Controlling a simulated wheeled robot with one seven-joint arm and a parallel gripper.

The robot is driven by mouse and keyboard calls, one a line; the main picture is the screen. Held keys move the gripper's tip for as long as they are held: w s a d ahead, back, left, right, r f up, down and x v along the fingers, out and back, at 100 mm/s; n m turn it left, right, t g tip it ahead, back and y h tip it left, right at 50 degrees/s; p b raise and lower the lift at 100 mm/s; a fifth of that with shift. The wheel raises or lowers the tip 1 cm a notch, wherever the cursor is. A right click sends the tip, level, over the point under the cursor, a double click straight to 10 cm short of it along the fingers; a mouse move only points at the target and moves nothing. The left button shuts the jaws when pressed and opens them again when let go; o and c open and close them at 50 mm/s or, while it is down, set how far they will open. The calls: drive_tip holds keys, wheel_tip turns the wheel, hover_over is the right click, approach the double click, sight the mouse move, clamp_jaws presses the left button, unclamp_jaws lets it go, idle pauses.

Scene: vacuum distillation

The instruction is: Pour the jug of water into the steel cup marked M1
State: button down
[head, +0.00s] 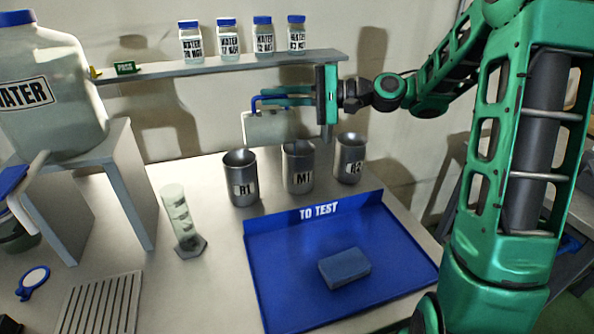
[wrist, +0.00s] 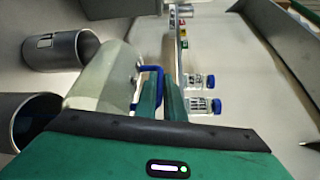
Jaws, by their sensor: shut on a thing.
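My gripper (head: 290,96) is shut on the blue handle of the jug (head: 267,128), a pale translucent vessel. It holds the jug in the air above and behind the cups, between R1 and M1. The steel cup marked M1 (head: 299,170) stands upright on the bench, in the middle of three cups. In the wrist view the jug (wrist: 105,80) lies left of my gripper (wrist: 160,98), with two steel cups beyond it whose marks I cannot read. The water level in the jug cannot be made out.
Steel cups R1 (head: 240,180) and R2 (head: 350,158) flank M1 closely. A blue TO TEST tray (head: 290,285) with a blue sponge (head: 344,268) lies in front. A shelf (head: 210,68) with small water bottles is behind. A graduated cylinder (head: 180,220) stands left.

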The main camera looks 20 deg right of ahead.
sight(245, 117)
drive_tip(key=shift+d+r, duration=0.1)
drive_tip(key=shift+d, duration=0.25)
drive_tip(key=shift+a, duration=0.45)
drive_tip(key=a+h, duration=0.1)
drive_tip(key=a+g+h, duration=0.1)
drive_tip(key=a, duration=0.1)
drive_tip(key=a+r+n+h, duration=0.1)
drive_tip(key=a, duration=0.1)
drive_tip(key=shift+w+a, duration=0.15)
drive_tip(key=shift+a, duration=0.05)
drive_tip(key=shift+w+f, duration=0.1)
drive_tip(key=shift+a+n+g+h+b, duration=0.3)
drive_tip(key=shift+a+g+h+b, duration=0.15)
drive_tip(key=shift+a+h, duration=0.5)
drive_tip(key=w+a+f+n+g+h+b, duration=0.1)
drive_tip(key=a+f+n+h+b, duration=0.1)
drive_tip(key=a+f+h+b, duration=0.4)
drive_tip(key=shift+a+f+n+h+b, duration=0.3)
drive_tip(key=shift+a+f+h, duration=0.15)
drive_tip(key=shift+a+h, duration=2)
